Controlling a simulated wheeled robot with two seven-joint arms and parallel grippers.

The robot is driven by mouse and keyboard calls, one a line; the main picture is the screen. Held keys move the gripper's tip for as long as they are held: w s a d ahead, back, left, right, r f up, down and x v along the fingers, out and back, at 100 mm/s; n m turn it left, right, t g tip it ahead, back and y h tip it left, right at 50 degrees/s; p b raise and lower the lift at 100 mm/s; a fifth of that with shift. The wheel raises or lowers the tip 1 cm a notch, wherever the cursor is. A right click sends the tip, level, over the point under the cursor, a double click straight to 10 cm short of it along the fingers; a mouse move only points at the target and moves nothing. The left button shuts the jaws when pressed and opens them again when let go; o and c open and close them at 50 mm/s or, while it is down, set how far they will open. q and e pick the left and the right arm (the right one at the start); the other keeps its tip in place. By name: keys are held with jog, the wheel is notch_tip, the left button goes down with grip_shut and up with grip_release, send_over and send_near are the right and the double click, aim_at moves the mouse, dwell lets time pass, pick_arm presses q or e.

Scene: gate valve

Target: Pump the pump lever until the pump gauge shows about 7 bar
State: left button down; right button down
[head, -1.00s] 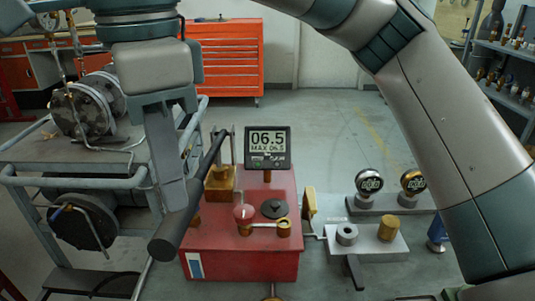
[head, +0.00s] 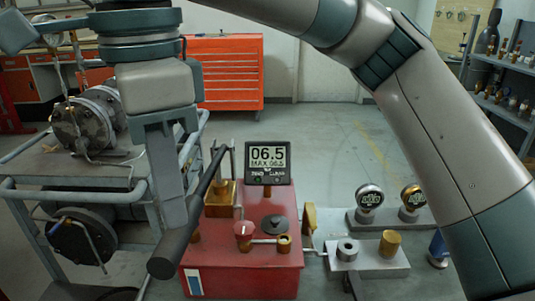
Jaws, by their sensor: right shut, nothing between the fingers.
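My left gripper is not in view.
A red knob (head: 243,230) sits on the pump top. Two round gauges, one silver (head: 370,197) and one brass (head: 413,198), stand right of the pump behind a metal block (head: 375,262). A grey pipe-frame cart (head: 60,180) stands close on the left. Floor behind the pump is clear.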

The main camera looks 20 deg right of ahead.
jog(key=shift+f, duration=0.1)
jog(key=shift+f+b, duration=0.8)
jog(key=shift+f, duration=0.15)
jog(key=shift+r+p, duration=0.7)
jog(key=shift+r, duration=0.35)
dwell(0.8)
jog(key=shift+r+p, duration=1.8)
jog(key=shift+r, duration=0.75)
